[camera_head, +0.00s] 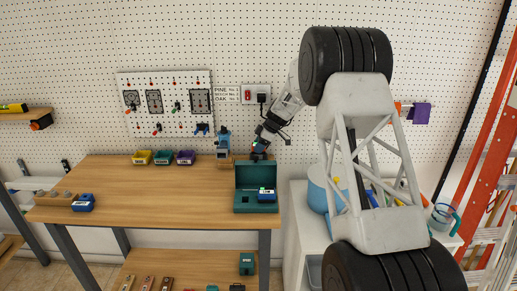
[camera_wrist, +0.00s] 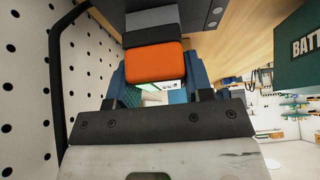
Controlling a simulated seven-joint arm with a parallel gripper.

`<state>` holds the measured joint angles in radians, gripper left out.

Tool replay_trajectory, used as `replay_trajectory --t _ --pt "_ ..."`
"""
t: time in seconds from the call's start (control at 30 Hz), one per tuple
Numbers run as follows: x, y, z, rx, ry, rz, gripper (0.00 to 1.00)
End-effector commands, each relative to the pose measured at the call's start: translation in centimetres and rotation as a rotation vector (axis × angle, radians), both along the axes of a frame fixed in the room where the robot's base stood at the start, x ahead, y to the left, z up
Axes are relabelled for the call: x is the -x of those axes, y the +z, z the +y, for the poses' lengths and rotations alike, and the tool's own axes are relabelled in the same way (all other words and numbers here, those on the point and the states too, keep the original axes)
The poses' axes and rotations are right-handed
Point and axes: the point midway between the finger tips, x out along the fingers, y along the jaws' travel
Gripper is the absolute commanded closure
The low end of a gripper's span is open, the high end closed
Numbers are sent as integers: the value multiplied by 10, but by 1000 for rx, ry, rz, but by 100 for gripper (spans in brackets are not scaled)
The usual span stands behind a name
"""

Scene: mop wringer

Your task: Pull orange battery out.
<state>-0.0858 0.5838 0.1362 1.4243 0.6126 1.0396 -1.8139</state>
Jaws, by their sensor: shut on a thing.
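The orange battery (camera_wrist: 153,62) shows in the wrist view between the two blue-grey fingers of my gripper (camera_wrist: 155,76). The gripper is shut on it. Black and grey blocks (camera_wrist: 151,30) adjoin the battery's far side; I cannot tell whether it is still joined to them. In the head view my gripper (camera_head: 259,152) is low at the back right of the workbench, behind the teal case's lid. The orange battery cannot be made out in that view.
An open teal case (camera_head: 256,208) with a blue battery (camera_head: 266,194) stands on the workbench (camera_head: 150,195). A blue tool (camera_head: 223,142) stands left of my gripper. Small bins (camera_head: 163,157) line the back. The pegboard wall is close behind. The bench's middle is clear.

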Motion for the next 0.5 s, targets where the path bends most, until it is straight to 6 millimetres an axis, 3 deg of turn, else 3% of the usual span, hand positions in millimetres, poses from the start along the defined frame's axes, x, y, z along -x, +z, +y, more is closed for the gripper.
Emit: replay_trajectory --t 0.5 --pt "0 5 0 0 0 -1 82"
